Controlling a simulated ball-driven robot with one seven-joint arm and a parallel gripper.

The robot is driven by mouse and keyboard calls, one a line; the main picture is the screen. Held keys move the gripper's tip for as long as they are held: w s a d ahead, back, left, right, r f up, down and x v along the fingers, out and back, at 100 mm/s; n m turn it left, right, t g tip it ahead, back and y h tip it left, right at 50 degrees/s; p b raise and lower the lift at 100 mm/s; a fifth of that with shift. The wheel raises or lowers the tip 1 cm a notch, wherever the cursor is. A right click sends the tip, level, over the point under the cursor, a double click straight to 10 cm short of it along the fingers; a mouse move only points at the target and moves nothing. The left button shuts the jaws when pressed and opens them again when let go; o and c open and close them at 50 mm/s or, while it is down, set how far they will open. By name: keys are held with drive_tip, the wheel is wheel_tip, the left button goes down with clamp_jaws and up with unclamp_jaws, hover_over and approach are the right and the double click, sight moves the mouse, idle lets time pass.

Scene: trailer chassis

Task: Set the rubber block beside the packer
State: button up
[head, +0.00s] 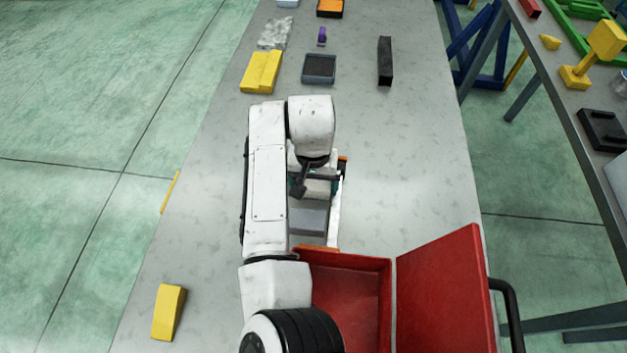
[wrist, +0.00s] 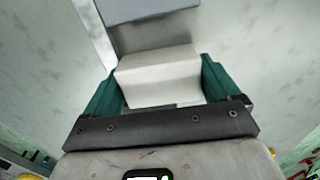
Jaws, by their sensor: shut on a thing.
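My gripper (wrist: 160,82) is shut on a pale, off-white block (wrist: 158,72), with a teal finger on each side. I cannot tell from its look whether this is the rubber block. I cannot tell whether the two blocks touch.
An open red box (head: 352,263) stands close in front, its lid (head: 445,290) to the right. A pale strip (head: 334,212) lies right of the grey block. A black bar (head: 385,62), dark tray (head: 319,68) and yellow block (head: 261,72) lie farther back. The table's right middle is clear.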

sight(313, 181)
drive_tip(key=shift+s+d+f, duration=0.1)
drive_tip(key=shift+s+f, duration=0.1)
drive_tip(key=shift+f, duration=0.75)
drive_tip(key=o, duration=0.9)
drive_tip(key=shift+f, duration=0.1)
drive_tip(key=r+b, duration=0.1)
drive_tip(key=r, duration=0.6)
drive_tip(key=r+b, duration=0.1)
drive_tip(key=r, duration=0.5)
drive_tip(key=shift+w+r, duration=0.2)
drive_tip(key=shift+r, duration=0.2)
